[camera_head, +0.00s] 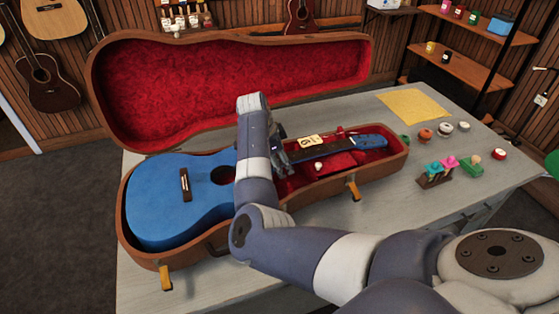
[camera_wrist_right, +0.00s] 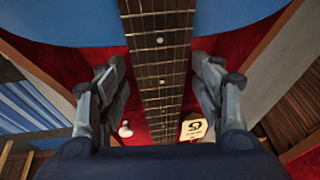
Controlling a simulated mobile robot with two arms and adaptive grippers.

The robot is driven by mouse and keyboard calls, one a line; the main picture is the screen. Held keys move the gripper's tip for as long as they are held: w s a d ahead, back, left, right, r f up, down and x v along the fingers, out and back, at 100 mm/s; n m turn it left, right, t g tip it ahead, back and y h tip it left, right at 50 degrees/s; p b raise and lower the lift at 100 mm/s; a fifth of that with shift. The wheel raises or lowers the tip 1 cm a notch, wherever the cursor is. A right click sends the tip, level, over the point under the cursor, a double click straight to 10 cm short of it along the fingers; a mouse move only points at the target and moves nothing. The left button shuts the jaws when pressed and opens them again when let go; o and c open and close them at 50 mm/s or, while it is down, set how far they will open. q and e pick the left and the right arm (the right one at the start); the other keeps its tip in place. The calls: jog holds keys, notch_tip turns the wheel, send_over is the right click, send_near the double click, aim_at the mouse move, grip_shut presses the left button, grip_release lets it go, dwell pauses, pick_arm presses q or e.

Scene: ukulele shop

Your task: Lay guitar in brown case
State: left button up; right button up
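The blue guitar (camera_head: 165,208) lies face up in the lower shell of the open brown case (camera_head: 215,262). Its body is in the wide left part, and its blue headstock (camera_head: 369,142) is at the narrow right end. My right gripper (camera_head: 281,162) is over the neck, just right of the body; my arm hides part of the guitar there. In the right wrist view the fingers of this gripper (camera_wrist_right: 158,65) are apart, one on each side of the guitar neck (camera_wrist_right: 160,45), with red lining showing between. My left gripper is not in view.
The red-lined case lid (camera_head: 235,88) stands open behind. On the grey table (camera_head: 370,215) are a yellow cloth (camera_head: 413,105), several small round pots and a small rack with colourful pieces (camera_head: 436,173) to the right. A tan tag (camera_head: 308,142) and a white knob (camera_wrist_right: 125,130) are by the neck.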

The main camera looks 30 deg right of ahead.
jog(key=shift+s+a+f, duration=0.1)
jog(key=shift+f, duration=0.2)
jog(key=v, duration=1.2)
jog(key=shift+r, duration=0.25)
